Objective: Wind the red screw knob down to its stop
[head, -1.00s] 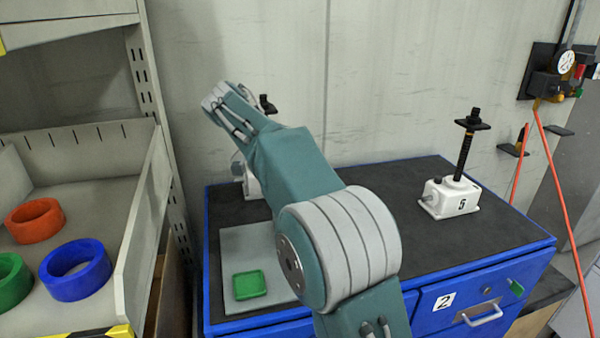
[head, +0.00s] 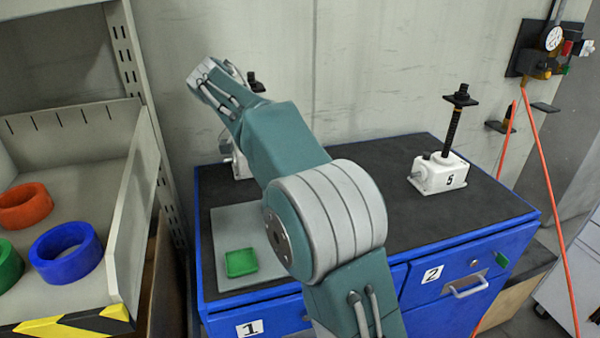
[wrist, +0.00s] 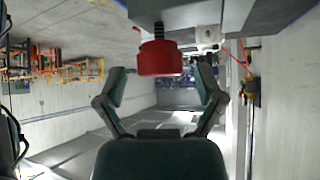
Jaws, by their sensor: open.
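The red screw knob (wrist: 160,58) sits on a black threaded screw (wrist: 158,31) in the wrist view, with some thread showing between it and the pale housing. My gripper (wrist: 161,77) is open, with one finger on each side of the knob. Gaps show between the knob and both fingers. In the head view my arm hides the gripper and the knob. Part of a white screw jack (head: 240,165) with a black top (head: 254,83) shows behind my arm at the back left of the bench.
Another white screw jack (head: 438,174), marked 5, stands on the right of the blue bench's dark top (head: 420,215). A green tray (head: 241,262) lies on a grey plate at the front left. A shelf bin (head: 130,240) holds coloured rings. Red hoses hang at right.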

